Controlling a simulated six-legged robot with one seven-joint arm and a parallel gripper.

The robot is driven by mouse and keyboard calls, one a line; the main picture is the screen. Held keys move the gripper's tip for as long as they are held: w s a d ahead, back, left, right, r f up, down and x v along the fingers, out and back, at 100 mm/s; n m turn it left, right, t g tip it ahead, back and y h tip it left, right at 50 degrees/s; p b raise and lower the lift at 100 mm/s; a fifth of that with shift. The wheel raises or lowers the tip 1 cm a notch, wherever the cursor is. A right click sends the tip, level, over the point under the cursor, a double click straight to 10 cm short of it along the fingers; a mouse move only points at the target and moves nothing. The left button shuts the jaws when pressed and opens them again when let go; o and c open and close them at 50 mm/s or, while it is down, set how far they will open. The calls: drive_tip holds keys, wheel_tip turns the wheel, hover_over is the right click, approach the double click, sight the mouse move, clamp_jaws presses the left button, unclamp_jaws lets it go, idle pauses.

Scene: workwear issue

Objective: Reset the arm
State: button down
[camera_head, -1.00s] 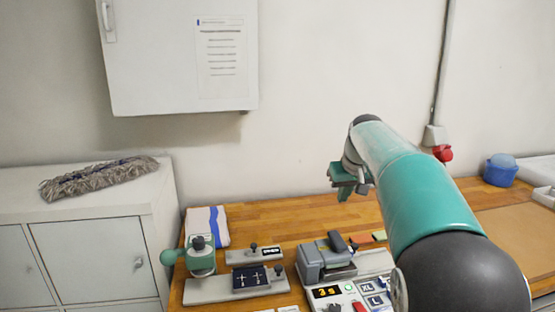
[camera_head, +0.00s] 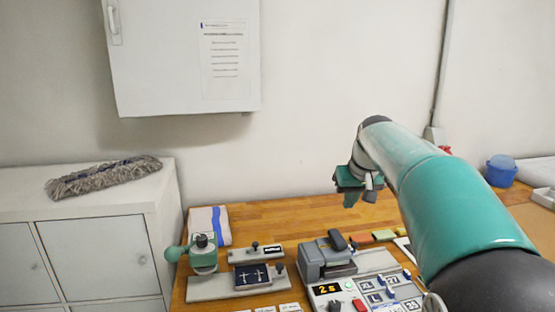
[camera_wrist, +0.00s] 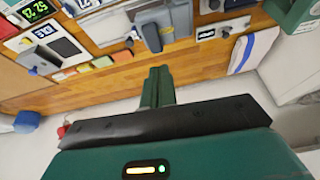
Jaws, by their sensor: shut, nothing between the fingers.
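My gripper (camera_head: 349,197) hangs at the end of my teal arm in the head view, above the back part of the wooden bench (camera_head: 285,214). Its fingers are shut and empty and point down. In the wrist view the two green fingers (camera_wrist: 158,86) lie side by side with no gap, over the bare wood (camera_wrist: 200,62). Nothing touches the gripper.
Below and left of the gripper stand a grey press device (camera_head: 325,256) with a display panel (camera_head: 326,290), and a green-handled press (camera_head: 203,254). A striped cloth (camera_head: 208,225) lies behind. A wall cabinet (camera_head: 185,60) hangs at upper left. A blue tub (camera_head: 501,170) stands right.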

drive_tip(key=s+a+f+m, duration=0.1)
drive_tip(key=s, duration=1.8)
drive_tip(key=s+a+f+t+h, duration=0.1)
drive_tip(key=s+f, duration=0.8)
drive_tip(key=s, duration=0.5)
drive_tip(key=shift+s+a+f+m, duration=0.15)
drive_tip(key=shift+s+m, duration=0.25)
